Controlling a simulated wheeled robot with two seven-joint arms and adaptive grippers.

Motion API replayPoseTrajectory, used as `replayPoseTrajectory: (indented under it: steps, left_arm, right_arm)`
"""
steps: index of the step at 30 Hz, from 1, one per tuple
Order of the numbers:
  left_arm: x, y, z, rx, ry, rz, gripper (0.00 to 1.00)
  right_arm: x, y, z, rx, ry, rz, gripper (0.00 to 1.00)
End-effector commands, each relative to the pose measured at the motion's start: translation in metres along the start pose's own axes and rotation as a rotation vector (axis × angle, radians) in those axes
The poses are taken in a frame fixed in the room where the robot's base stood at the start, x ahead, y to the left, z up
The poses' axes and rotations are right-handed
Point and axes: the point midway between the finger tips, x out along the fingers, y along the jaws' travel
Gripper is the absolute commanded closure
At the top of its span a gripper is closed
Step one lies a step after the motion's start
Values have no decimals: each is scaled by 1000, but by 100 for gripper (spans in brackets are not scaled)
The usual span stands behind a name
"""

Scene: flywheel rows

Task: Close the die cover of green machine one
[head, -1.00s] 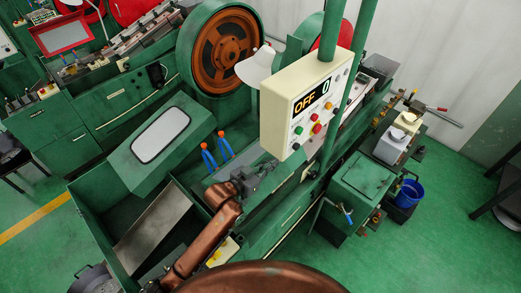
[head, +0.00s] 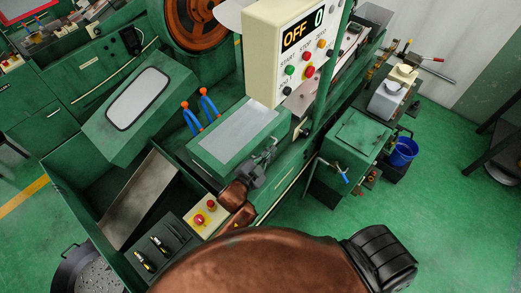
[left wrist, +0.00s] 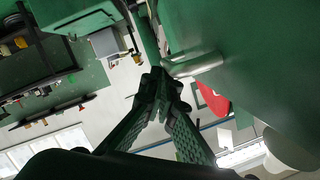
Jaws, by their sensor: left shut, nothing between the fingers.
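The die cover (head: 238,138) of the green machine appears to be the green box-like lid with a pale grey panel on top, right of the blue hoses. How far it is closed I cannot tell from this angle. My left gripper (head: 270,150) is at its right front side, shut and empty. In the left wrist view the shut fingers (left wrist: 158,78) point toward a metal bar handle (left wrist: 195,65) on a large green surface. The tips are close to the handle; contact is unclear. My right gripper is not in view.
A control box (head: 295,50) reading OFF 0 hangs above the machine. A windowed green housing (head: 140,98) and blue hoses (head: 192,120) stand left of the cover. A button panel (head: 205,215) lies in front. A blue bucket (head: 403,152) stands on the floor at right.

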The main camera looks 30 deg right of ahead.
Motion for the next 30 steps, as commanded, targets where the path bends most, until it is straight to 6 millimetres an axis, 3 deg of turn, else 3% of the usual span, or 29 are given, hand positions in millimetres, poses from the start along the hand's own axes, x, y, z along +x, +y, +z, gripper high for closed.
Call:
replayPoseTrajectory:
  steps: [10,18,30]
  left_arm:
    - [-2,-3,-6,-4,-2,-1,100]
    - [-8,-7,-44,-1,0,3,100]
    - [-90,-6,-35,-2,-5,-1,100]
  right_arm:
    - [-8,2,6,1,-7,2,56]
    - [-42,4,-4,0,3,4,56]
    - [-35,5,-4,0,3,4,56]
